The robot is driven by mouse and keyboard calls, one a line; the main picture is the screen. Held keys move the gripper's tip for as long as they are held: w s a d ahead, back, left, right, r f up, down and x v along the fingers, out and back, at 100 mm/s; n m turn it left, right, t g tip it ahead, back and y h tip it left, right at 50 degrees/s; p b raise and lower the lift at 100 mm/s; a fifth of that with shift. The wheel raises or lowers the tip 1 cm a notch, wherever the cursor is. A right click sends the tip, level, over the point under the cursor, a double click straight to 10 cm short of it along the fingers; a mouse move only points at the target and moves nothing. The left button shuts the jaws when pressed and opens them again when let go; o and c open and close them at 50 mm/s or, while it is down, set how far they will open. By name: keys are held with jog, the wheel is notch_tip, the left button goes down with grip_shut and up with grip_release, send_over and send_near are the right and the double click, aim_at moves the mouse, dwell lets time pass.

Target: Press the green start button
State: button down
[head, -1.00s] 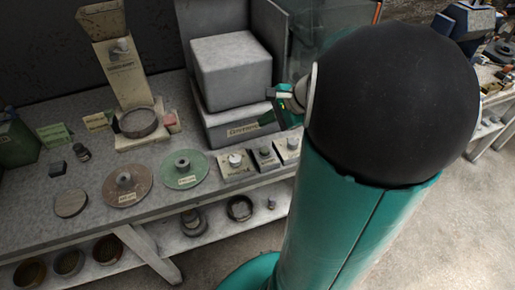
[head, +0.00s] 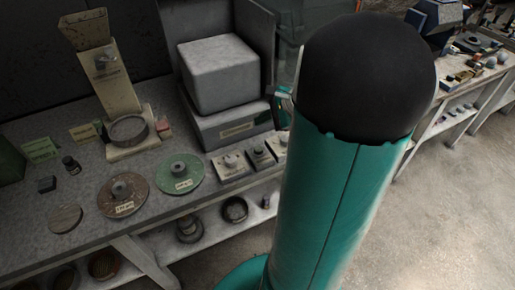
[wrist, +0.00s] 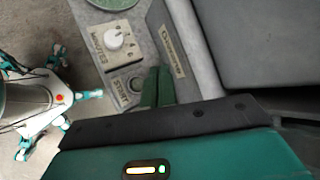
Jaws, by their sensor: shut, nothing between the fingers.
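The start button (wrist: 136,85) is a dark round button on a small grey labelled box (wrist: 122,92) in the wrist view. Its green colour is hard to make out. The finger beside it may cover part of its edge. In the head view this seems to be the middle control box (head: 260,156) of a row on the bench. My gripper (wrist: 157,72) shows two green fingers close together, shut and empty, just right of the button in the wrist view. I cannot tell whether they touch it. In the head view my arm hides most of the gripper.
A box with a white knob (wrist: 114,40) stands beside the button box; it also shows in the head view (head: 231,166). A grey machine (head: 232,128) stands directly behind. A green disc (head: 180,175) and a brown disc (head: 123,196) lie left on the bench. Open floor (head: 440,225) is at right.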

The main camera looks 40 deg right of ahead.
aim_at(262, 149)
jog(key=shift+f, duration=4.3)
jog(key=shift+f, duration=0.4)
